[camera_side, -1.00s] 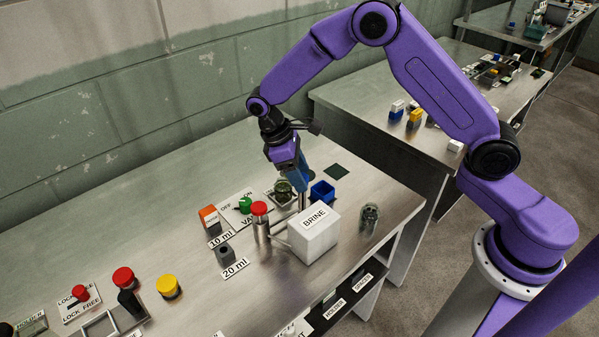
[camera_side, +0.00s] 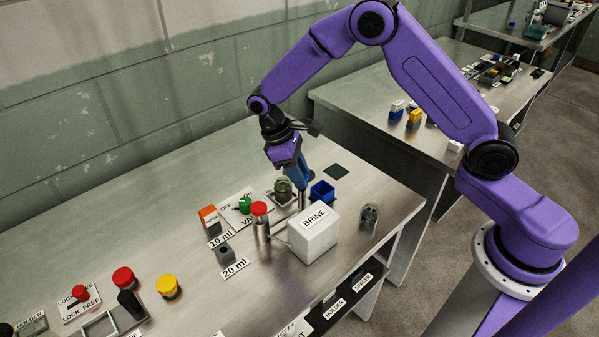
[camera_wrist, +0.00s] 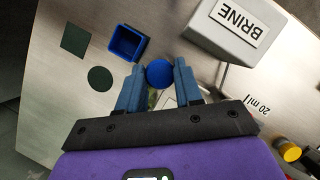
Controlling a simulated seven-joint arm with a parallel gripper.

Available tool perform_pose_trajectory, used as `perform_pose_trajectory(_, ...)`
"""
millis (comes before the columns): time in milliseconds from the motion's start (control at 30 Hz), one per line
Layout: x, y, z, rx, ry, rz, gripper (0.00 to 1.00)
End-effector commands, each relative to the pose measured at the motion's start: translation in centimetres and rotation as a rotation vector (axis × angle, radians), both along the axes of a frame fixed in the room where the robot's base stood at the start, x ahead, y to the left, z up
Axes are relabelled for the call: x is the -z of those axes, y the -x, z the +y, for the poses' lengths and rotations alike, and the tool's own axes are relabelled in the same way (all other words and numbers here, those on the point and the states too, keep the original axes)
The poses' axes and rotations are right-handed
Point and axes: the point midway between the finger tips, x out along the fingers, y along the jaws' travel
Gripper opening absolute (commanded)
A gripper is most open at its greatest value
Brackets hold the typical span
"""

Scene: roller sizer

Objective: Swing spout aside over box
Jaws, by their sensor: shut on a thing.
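My gripper (camera_side: 304,181) points down at the BRINE station, with its blue fingers (camera_wrist: 159,80) shut on a round blue knob. The knob (camera_wrist: 159,73) shows between the fingertips in the wrist view; the fingers hide it in the side view. A thin metal post (camera_side: 302,200) stands below the fingers. The open blue box (camera_side: 322,192) sits just right of the gripper in the side view, and left of the knob in the wrist view (camera_wrist: 127,43). I cannot clearly make out the spout's outlet.
The white BRINE tank (camera_side: 313,236) stands in front of the gripper. A greenish jar (camera_side: 283,190), a green valve knob (camera_side: 245,205) and a red-capped post (camera_side: 260,215) are close on the left. A glass jar (camera_side: 369,216) stands to the right. A dark green square (camera_side: 337,171) lies behind.

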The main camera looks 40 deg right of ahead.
Motion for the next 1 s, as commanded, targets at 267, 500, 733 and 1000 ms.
perform_pose_trajectory(267,-0.11,-0.12,-0.04,0.226,-0.001,-0.001,0.00)
perform_pose_trajectory(500,-0.14,-0.16,-0.18,0.456,-0.002,0.000,0.00)
perform_pose_trajectory(733,-0.13,-0.20,-0.35,0.676,-0.001,-0.001,0.00)
perform_pose_trajectory(1000,-0.17,-0.20,-0.51,0.933,-0.002,-0.001,0.00)
